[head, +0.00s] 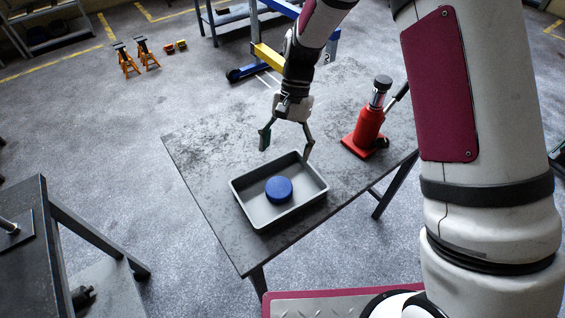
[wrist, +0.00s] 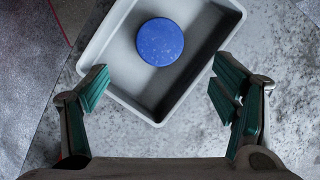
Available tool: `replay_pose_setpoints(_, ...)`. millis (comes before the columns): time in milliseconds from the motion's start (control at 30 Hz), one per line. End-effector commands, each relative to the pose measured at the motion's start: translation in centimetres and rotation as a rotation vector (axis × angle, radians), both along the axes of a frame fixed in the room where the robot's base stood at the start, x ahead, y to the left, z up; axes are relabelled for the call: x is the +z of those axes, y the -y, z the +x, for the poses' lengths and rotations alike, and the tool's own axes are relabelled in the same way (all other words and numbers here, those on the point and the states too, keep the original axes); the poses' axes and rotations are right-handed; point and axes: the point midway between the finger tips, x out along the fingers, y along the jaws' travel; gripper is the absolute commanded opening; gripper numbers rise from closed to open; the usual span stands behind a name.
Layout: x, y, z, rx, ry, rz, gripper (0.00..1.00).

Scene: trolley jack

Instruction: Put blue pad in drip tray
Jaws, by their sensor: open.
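The blue pad (head: 279,189) is a round disc lying flat on the floor of the grey drip tray (head: 247,207). The wrist view also shows the blue pad (wrist: 160,42) inside the drip tray (wrist: 112,87), clear of the walls. My gripper (head: 285,151) is open and empty, above the table at the tray's far edge. In the wrist view my gripper (wrist: 162,92) has its green-padded fingers spread wide, with the near tray corner between them and the pad beyond.
The tray stands on a dark metal table (head: 200,150). A red bottle jack (head: 368,128) stands on the table to the right of my gripper. A dark bench (head: 30,235) is at the left. Orange jack stands (head: 135,57) are on the floor behind. The table's left side is bare.

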Motion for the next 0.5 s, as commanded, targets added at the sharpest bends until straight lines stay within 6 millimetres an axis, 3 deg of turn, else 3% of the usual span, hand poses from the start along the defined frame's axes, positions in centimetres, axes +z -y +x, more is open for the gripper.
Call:
replay_pose_setpoints(367,1.4,0.3,0.4,0.001,0.002,0.000,0.80)
replay_pose_setpoints(500,3.7,1.1,0.3,0.015,0.042,0.005,0.80)
